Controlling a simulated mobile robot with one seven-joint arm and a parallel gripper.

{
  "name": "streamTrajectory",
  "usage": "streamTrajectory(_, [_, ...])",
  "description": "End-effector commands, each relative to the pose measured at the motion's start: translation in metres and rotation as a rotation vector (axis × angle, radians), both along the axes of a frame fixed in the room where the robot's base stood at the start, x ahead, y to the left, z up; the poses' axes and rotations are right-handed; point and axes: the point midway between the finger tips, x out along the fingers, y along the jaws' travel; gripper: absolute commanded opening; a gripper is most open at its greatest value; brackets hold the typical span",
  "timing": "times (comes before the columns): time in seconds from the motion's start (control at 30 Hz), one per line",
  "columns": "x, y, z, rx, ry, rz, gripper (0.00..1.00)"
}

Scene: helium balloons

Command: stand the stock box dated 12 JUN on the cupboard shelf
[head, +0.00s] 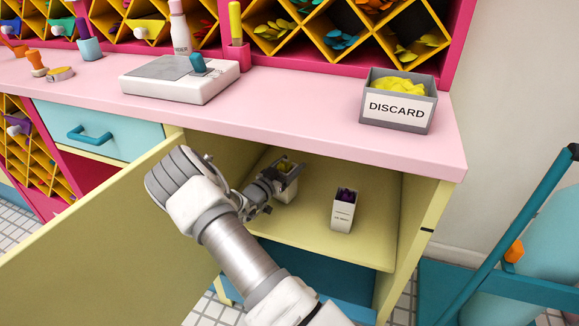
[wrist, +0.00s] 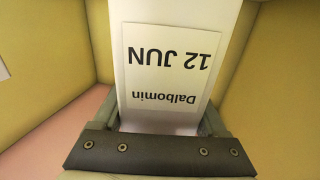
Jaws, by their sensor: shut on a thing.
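The stock box dated 12 JUN (wrist: 168,65) is white; its label reads "Dalbomin 12 JUN", upside down in the wrist view. My gripper (wrist: 158,128) is shut on it, one finger on each side. In the head view the held box (head: 291,186) has yellow contents and is inside the open cupboard, left of centre. My gripper (head: 262,190) partly covers it there. I cannot tell whether its base touches the cupboard shelf (head: 307,228). The box looks roughly upright.
A second white box (head: 342,212) with purple contents stands on the shelf to the right. The open cupboard door (head: 105,225) is left of my arm. The pink counter (head: 290,122) overhangs the cupboard and bears a grey DISCARD bin (head: 398,103). A teal trolley (head: 500,285) stands at right.

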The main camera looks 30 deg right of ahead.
Motion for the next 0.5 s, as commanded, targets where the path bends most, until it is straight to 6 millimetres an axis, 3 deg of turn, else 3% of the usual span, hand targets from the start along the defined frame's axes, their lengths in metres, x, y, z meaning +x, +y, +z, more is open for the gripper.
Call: streamTrajectory(0.5, [0.0001,0.0003,-0.0067,0.0,-0.001,0.0,0.0])
